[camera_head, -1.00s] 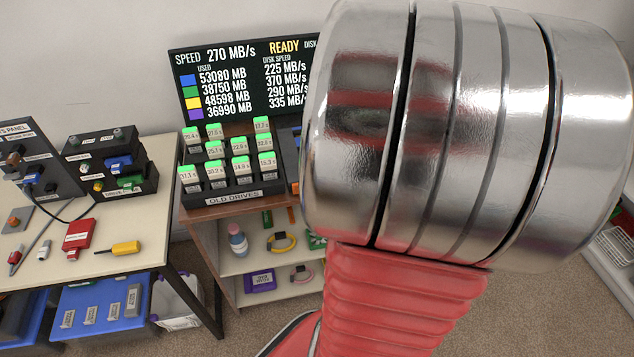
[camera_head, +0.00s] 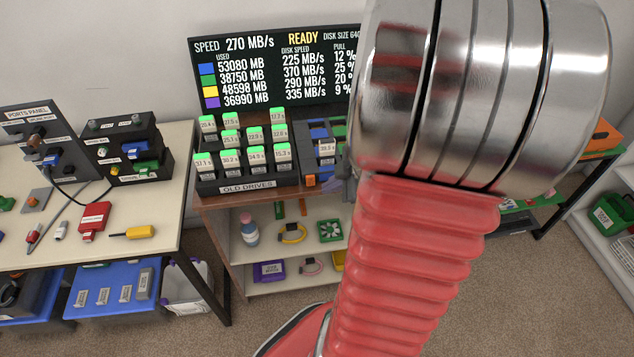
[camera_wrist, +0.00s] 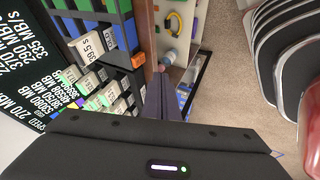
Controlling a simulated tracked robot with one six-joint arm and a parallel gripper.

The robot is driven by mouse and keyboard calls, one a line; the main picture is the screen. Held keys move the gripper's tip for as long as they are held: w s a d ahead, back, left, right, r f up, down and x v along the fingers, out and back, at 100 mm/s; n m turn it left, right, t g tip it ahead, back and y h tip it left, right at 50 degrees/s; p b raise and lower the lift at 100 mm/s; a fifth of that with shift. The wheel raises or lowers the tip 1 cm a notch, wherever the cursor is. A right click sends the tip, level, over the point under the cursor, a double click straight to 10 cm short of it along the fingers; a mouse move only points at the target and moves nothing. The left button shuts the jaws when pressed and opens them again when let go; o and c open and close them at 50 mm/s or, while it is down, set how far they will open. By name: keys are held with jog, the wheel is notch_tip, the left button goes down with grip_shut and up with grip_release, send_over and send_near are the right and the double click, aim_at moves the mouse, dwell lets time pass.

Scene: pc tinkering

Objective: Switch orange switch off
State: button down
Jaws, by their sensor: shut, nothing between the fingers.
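The orange switch (camera_head: 310,181) is a small orange block on the front of the dark drive dock, just right of the "OLD DRIVES" label. It also shows in the wrist view (camera_wrist: 138,61) at the dock's edge. My gripper (camera_head: 342,188) is partly hidden behind my arm in the head view, a little right of the switch. In the wrist view, my gripper (camera_wrist: 160,76) has its dark fingers together and empty, their tips just right of and below the switch. They look apart from it, but the depth gap is hard to judge.
The dock stands on a wooden shelf unit (camera_head: 220,201) with the old drives rack (camera_head: 205,187) at its left. A screen (camera_head: 262,75) reading READY stands behind. A table (camera_head: 150,215) with devices and tools is at left. Carpet (camera_head: 520,290) is free at right.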

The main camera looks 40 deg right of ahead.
aim_at(309, 186)
jog(key=shift+w+d+f, duration=0.35)
jog(key=shift+w+f, duration=0.65)
jog(key=shift+w, duration=0.2)
jog(key=shift+w+d+f, duration=0.3)
jog(key=shift+w+f, duration=0.7)
jog(key=shift+w, duration=0.15)
jog(key=shift+w+d+f, duration=0.35)
jog(key=shift+w+f, duration=0.65)
jog(key=shift+w, duration=0.2)
jog(key=shift+w+f, duration=0.1)
jog(key=shift+f, duration=0.05)
jog(key=shift+r, duration=0.85)
